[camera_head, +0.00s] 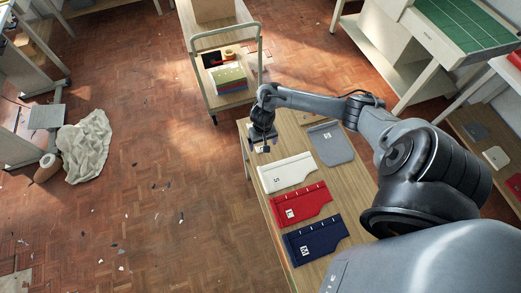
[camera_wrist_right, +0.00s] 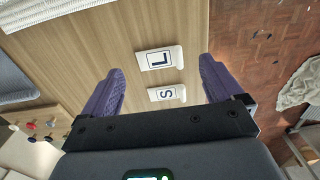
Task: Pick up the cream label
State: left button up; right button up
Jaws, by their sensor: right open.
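Two small pale labels lie on the wooden table in the right wrist view, one marked L (camera_wrist_right: 159,59) and one marked S (camera_wrist_right: 167,94). Both look white to cream; I cannot tell which is the cream label. My right gripper (camera_wrist_right: 160,66) is open above them, its purple fingers on either side, with nothing held. In the head view the right gripper (camera_head: 262,137) is over the far left end of the table, and it partly hides the labels. My left gripper is not in view.
The table (camera_head: 262,208) also holds a white piece (camera_head: 287,173), a red piece (camera_head: 301,204), a navy piece (camera_head: 316,238) and a grey piece (camera_head: 331,146). A trolley (camera_head: 232,98) with folded cloth stands just beyond. Open floor lies to the left.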

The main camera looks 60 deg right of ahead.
jog(key=shift+f+b, duration=0.3)
jog(key=shift+f, duration=1)
grip_shut()
jog(key=shift+d, duration=0.1)
